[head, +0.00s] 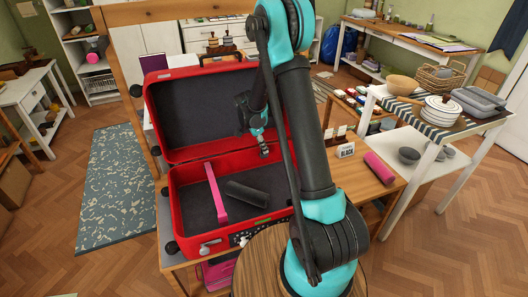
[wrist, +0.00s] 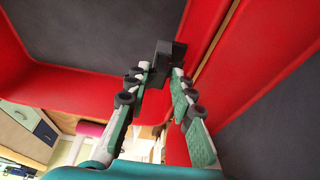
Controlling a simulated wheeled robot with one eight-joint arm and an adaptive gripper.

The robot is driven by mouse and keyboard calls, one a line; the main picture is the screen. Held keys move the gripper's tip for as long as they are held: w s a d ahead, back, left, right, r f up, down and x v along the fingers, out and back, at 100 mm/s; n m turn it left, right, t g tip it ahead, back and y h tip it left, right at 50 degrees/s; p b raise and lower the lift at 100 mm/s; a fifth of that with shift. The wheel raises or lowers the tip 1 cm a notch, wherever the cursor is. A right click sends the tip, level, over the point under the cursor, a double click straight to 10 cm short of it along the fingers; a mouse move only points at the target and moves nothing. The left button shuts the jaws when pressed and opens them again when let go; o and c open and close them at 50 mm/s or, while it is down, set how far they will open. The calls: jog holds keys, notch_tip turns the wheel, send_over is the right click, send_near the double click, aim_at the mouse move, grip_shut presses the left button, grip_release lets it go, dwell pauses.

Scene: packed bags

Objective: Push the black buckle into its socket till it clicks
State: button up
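A black block, which looks like the black buckle (wrist: 168,62), sits between my fingertips in the wrist view. My gripper (wrist: 163,76) closes on it, its two teal-padded fingers slanting in toward the tips. In the head view my gripper (head: 263,150) hangs over the right part of the open red suitcase (head: 186,232), near the hinge side; the buckle is too small to tell there. I cannot make out the socket; my arm hides part of the suitcase's right side.
In the suitcase lie a dark roll (head: 246,194) and an upright pink strap (head: 216,193). The raised lid (head: 158,110) stands behind. A round wooden top (head: 265,262) is in front.

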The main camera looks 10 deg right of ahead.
jog(key=shift+f, duration=0.1)
jog(key=c, duration=0.5)
